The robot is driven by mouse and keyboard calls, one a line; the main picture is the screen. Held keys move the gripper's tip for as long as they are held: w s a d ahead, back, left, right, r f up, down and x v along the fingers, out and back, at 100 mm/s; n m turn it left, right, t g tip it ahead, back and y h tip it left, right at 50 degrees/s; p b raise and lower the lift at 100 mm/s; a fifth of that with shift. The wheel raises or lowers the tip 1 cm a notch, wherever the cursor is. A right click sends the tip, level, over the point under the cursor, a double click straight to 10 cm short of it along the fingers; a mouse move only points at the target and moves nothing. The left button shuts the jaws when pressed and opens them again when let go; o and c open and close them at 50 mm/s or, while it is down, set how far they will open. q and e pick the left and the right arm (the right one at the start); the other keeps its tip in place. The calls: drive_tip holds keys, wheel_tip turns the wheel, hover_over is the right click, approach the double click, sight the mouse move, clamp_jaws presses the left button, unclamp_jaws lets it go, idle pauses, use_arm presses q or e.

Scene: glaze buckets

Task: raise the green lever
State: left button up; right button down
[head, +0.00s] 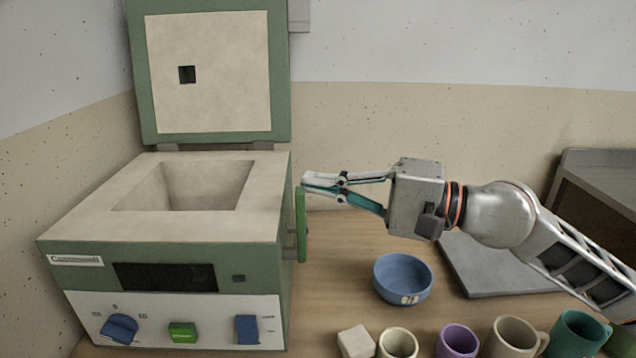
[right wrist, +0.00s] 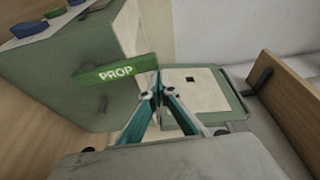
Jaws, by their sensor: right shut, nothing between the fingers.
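The green lever (head: 301,224) is on the right side of the kiln (head: 262,221), whose lid stands open. In the head view it is upright and seen nearly edge-on. In the right wrist view the green lever (right wrist: 115,70) is a bar marked "PROP". My right gripper (head: 305,181) is shut and empty, its fingertips close to the lever's upper end. In the right wrist view the fingertips of my right gripper (right wrist: 152,94) are together just beside the lever's end. I cannot tell whether they touch it. My left gripper is not in view.
A blue bowl (head: 403,278) stands on the table (head: 335,280) right of the kiln. A grey slab (head: 497,268) lies under my right arm. A pale block (head: 356,341) and several mugs, one purple (head: 458,341), line the front. Bare table lies between lever and bowl.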

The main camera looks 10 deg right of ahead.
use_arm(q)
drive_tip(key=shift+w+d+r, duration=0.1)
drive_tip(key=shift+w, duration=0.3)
use_arm(e)
drive_tip(key=shift+s+a+n+y, duration=0.15)
drive_tip(key=shift+s+n+y, duration=0.15)
drive_tip(key=shift+s+n, duration=0.3)
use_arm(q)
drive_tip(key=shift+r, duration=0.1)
